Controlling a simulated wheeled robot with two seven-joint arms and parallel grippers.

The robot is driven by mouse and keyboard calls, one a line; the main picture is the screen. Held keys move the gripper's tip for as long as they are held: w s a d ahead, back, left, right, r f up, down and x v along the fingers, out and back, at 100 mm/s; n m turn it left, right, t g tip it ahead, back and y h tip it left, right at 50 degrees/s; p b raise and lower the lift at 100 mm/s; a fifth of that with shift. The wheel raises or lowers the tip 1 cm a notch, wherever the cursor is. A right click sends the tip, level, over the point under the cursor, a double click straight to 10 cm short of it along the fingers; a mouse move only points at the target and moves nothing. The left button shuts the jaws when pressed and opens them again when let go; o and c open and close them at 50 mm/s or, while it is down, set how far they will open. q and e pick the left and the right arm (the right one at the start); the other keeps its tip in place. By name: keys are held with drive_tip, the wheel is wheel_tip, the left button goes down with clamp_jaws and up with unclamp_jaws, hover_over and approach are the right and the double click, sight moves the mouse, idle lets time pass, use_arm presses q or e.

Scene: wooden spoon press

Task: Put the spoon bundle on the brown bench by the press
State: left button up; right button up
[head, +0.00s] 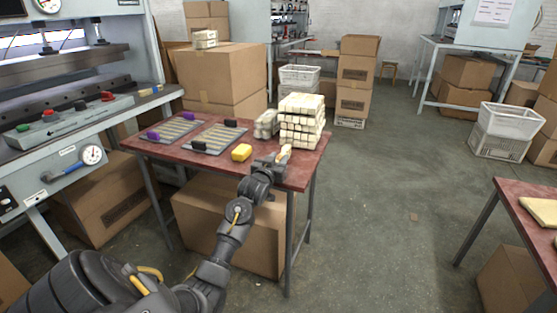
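The brown bench (225,167) with a red-brown top stands beside the press (60,100). My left gripper (280,160) is over the bench's front right part. A small cream and tan spoon bundle (285,152) shows right at its fingertips, partly hidden by the gripper. I cannot tell whether the fingers are closed on it or only beside it. Just behind it is a stack of cream bundles (301,118), with more bundles (266,124) to its left. My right gripper is not in view.
Two slatted trays (212,138) with purple and black handles and a yellow block (241,152) lie on the bench. A second red-brown table (510,196) with a pale bundle (543,210) is at the right. Boxes (222,75) stand behind; the middle floor is clear.

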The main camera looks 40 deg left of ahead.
use_arm(q)
drive_tip(key=shift+o, duration=0.3)
drive_tip(key=shift+r, duration=0.15)
